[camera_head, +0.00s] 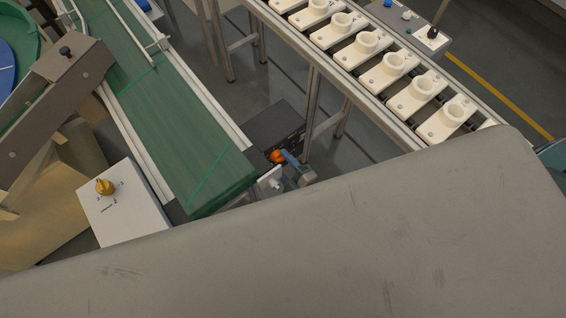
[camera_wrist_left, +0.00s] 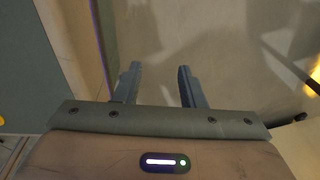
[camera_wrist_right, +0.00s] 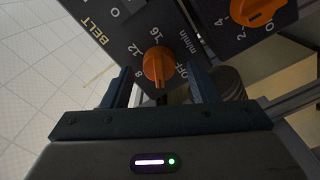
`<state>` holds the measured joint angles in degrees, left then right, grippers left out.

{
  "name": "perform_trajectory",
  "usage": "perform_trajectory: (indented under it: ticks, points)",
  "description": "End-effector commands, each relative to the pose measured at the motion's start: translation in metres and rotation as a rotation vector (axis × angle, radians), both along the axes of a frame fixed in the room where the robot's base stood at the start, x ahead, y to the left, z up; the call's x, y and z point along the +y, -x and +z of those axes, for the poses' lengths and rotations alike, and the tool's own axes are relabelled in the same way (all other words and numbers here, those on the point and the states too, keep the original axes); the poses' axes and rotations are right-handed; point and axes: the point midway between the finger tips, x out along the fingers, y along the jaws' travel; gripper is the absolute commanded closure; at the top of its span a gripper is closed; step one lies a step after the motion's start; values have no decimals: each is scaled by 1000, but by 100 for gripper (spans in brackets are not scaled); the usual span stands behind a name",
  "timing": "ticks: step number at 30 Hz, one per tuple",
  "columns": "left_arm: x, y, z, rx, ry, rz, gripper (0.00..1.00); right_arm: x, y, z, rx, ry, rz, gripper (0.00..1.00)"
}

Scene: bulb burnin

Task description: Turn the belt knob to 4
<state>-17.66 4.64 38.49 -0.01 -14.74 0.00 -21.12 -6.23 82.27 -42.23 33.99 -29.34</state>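The belt knob (camera_wrist_right: 158,64) is orange and sits on a dark panel (camera_wrist_right: 118,50) marked BELT in the right wrist view. Marks 8, 12, 16 and OFF ring it; I see no 4 beside it. The knob's ridge points down in the picture, between 8 and OFF. My right gripper (camera_wrist_right: 164,88) is open, one finger on each side of the knob's lower end; contact is unclear. In the head view my right gripper (camera_head: 297,168) is small, beside an orange knob (camera_head: 278,156). My left gripper (camera_wrist_left: 158,78) is open and empty in the left wrist view.
A second orange knob (camera_wrist_right: 252,10), with marks 0, 2 and 4, is at upper right in the right wrist view. A green conveyor (camera_head: 175,125), a yellow knob (camera_head: 105,187) on a white box (camera_head: 130,210), and a line of white holders (camera_head: 395,65) stand nearby. My grey arm covers the foreground.

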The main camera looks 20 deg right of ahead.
Motion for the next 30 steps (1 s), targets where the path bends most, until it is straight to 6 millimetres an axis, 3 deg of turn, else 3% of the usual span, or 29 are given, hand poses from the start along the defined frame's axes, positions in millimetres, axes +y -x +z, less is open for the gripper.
perform_trajectory:
  ticks: [8, 21, 30]
  points:
    - [0, 0, -2, 0, 0, 0, 64, -2, 5, -1, 1, 0, 0, 46]
    - [0, -7, -17, -8, 0, -1, 64, -29, 81, -2, 2, 0, 1, 46]
    - [0, -20, -11, -5, -2, -2, 64, -37, 102, 0, 0, 0, 0, 46]
